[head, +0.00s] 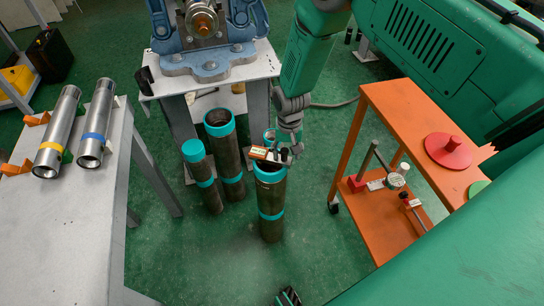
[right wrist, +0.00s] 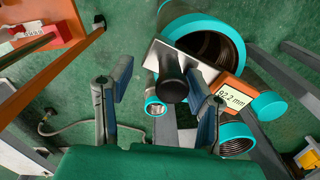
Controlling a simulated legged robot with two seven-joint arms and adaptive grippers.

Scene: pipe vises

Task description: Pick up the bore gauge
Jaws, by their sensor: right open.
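The bore gauge (head: 262,154) is at the mouth of the front pipe (head: 271,215), which is dark with turquoise bands. In the right wrist view the gauge (right wrist: 231,94) has an orange body, a display reading 92.2 mm, a pale plate and a black round handle (right wrist: 171,84). My right gripper (head: 291,150) is right beside the gauge. In the right wrist view its fingers (right wrist: 157,105) are spread apart, with the black handle in the gap between them; contact cannot be told. My left gripper is not in view.
Two more turquoise-topped pipes (head: 225,160) stand close on the left. A blue vise (head: 203,45) sits on a stand behind. An orange cart (head: 405,110) with gauges is on the right. A grey table (head: 70,220) with two metal tubes is on the left.

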